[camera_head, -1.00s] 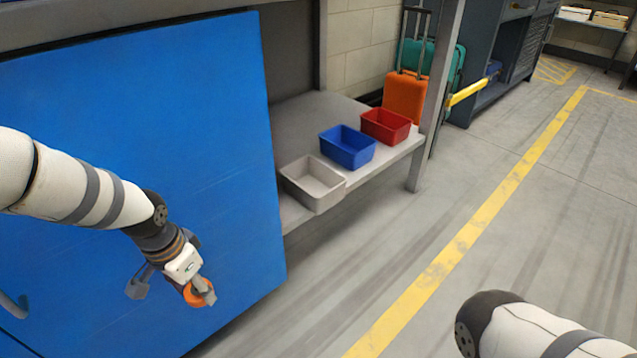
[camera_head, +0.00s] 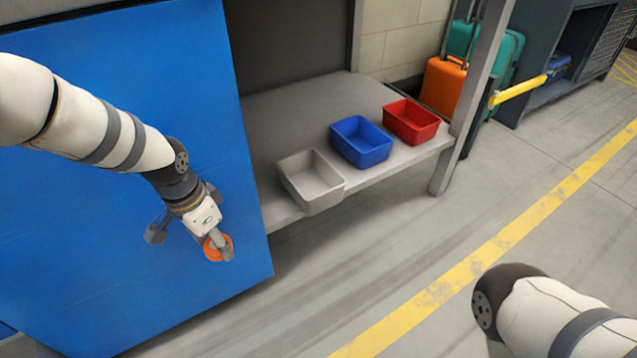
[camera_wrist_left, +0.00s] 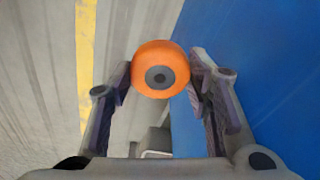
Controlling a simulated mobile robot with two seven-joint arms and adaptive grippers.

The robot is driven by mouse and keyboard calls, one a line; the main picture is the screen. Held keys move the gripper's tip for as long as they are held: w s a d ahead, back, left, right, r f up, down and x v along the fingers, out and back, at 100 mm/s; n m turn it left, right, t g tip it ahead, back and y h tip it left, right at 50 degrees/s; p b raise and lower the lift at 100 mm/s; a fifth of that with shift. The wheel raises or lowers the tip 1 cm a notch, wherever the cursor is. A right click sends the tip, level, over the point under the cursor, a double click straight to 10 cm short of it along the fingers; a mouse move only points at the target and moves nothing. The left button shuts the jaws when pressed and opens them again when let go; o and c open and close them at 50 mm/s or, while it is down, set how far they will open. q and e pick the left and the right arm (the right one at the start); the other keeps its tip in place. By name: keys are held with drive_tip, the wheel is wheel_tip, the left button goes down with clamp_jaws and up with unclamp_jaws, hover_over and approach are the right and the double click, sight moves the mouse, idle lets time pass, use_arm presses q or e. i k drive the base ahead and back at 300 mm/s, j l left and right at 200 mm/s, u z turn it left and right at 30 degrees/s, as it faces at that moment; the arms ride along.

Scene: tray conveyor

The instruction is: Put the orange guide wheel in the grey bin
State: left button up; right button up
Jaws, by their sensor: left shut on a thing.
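The orange guide wheel (camera_head: 213,249) is held by my left gripper (camera_head: 222,250), in front of the blue panel and left of the bins. In the left wrist view the wheel (camera_wrist_left: 160,69) sits between the two fingers of my left gripper (camera_wrist_left: 162,80), its dark hub facing the camera. The grey bin (camera_head: 311,181) stands on the low shelf, to the right of and above the gripper in the head view. It looks empty. Of my right arm only a link shows at the lower right; its gripper is out of view.
A blue bin (camera_head: 361,142) and a red bin (camera_head: 411,121) stand beside the grey bin on the shelf (camera_head: 290,115). The big blue panel (camera_head: 120,200) is close behind my left arm. A shelf post (camera_head: 470,110) stands at the right. The floor in front is clear.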

sight(311, 190)
drive_tip(key=i+l+u, duration=0.1)
drive_tip(key=l, duration=0.3)
drive_tip(key=i+l, duration=0.1)
drive_tip(key=l, duration=0.3)
drive_tip(key=i+l+u, duration=0.1)
drive_tip(key=l, duration=0.2)
drive_tip(key=i+l+u, duration=0.1)
drive_tip(key=i+l, duration=0.25)
drive_tip(key=l, duration=0.25)
drive_tip(key=i+u, duration=0.1)
